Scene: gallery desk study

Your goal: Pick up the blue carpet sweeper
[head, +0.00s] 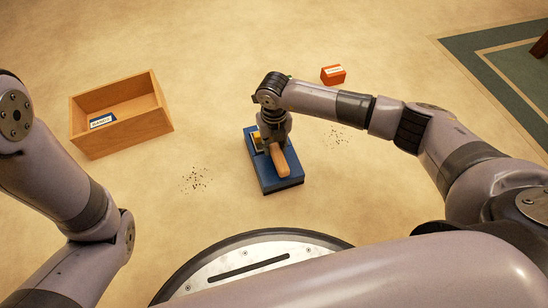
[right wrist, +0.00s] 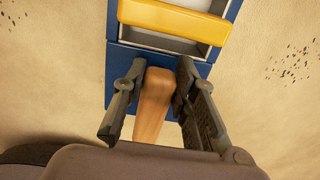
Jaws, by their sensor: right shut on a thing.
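The blue carpet sweeper (head: 283,183) stands on the beige floor in the middle of the head view. It has a tan wooden handle (head: 280,162) on top and a yellow bar beside it. My right gripper (head: 272,143) comes down over the sweeper from above. In the right wrist view the gripper's two fingers (right wrist: 153,92) are on either side of the handle (right wrist: 155,105), shut on it. The blue body (right wrist: 120,70) and the yellow bar (right wrist: 175,20) show beyond the fingers. My left gripper is out of view; only the left arm shows.
A wooden box (head: 130,133) with a blue labelled item (head: 103,120) inside stands at left. A small orange box (head: 333,75) lies at the back. Dark specks (head: 196,179) lie left of the sweeper, more (head: 338,136) to its right. A green-bordered rug (head: 480,60) is at upper right.

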